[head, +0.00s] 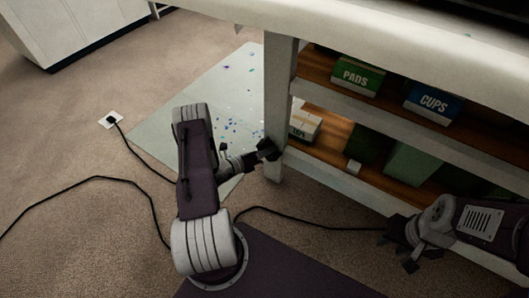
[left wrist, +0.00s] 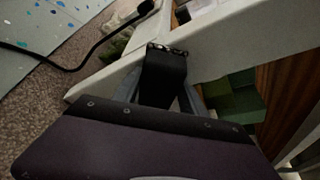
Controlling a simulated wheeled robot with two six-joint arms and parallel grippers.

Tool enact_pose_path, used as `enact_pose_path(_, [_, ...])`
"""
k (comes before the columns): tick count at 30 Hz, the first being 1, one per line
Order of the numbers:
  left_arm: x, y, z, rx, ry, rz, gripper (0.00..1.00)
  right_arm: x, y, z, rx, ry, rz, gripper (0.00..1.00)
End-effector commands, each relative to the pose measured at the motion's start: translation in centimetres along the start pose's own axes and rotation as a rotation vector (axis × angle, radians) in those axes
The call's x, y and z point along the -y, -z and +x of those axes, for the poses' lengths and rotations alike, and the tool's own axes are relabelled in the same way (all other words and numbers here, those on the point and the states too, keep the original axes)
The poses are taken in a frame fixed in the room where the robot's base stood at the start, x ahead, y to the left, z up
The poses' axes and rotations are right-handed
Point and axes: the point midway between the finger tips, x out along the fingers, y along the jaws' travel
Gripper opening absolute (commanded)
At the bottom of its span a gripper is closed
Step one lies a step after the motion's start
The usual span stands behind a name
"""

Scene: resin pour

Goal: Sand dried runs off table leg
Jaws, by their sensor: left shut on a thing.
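The white table leg (head: 279,85) stands at the near left corner of the workbench in the head view. Its white surface also shows in the left wrist view (left wrist: 105,84). My left gripper (head: 262,152) is at the lower part of this leg, shut on a small dark block (left wrist: 164,72). The block's rough grey edge lies against or very close to the white surface; contact is hard to confirm. No dried runs can be made out on the leg. My right gripper (head: 405,245) is low in front of the shelves, its dark fingers apart and empty.
Shelves hold a green PADS box (head: 358,76), a blue CUPS box (head: 434,102) and green containers (head: 412,163). A speckled sheet (head: 215,95) lies left of the leg. The left carpet is otherwise clear.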

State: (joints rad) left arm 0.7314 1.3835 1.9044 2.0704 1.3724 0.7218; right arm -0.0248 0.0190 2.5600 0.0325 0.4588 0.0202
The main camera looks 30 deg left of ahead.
Motion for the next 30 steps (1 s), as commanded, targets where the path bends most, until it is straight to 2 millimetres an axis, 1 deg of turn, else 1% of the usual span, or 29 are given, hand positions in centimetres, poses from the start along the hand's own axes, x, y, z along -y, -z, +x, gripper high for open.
enact_pose_path(2, [0.1, 0.0, 0.0, 0.000, 0.001, 0.000, 0.17, 0.0, 0.0, -0.1, 0.000, 0.000, 0.000, 0.36])
enact_pose_path(5, [0.9, 0.6, 0.2, -0.003, 0.002, -0.002, 0.17, 0.0, 0.1, -0.7, 0.000, 0.000, 0.000, 0.36])
enact_pose_path(12, [2.6, 2.3, 0.8, -0.002, 0.002, -0.001, 0.17, 0.0, 0.2, -1.6, 0.000, 0.000, 0.000, 0.36])
enact_pose_path(15, [2.8, 2.7, 0.9, -0.001, 0.000, -0.001, 0.17, 0.0, 0.2, -1.7, 0.000, 0.000, 0.000, 0.36])
enact_pose_path(24, [2.7, 2.6, 1.2, 0.000, 0.000, 0.000, 0.17, 0.0, 0.2, -1.9, 0.000, 0.000, 0.000, 0.36])
enact_pose_path(30, [1.3, 1.3, 0.6, 0.004, -0.001, 0.002, 0.17, 0.0, 0.2, -1.6, 0.000, 0.000, 0.000, 0.36])
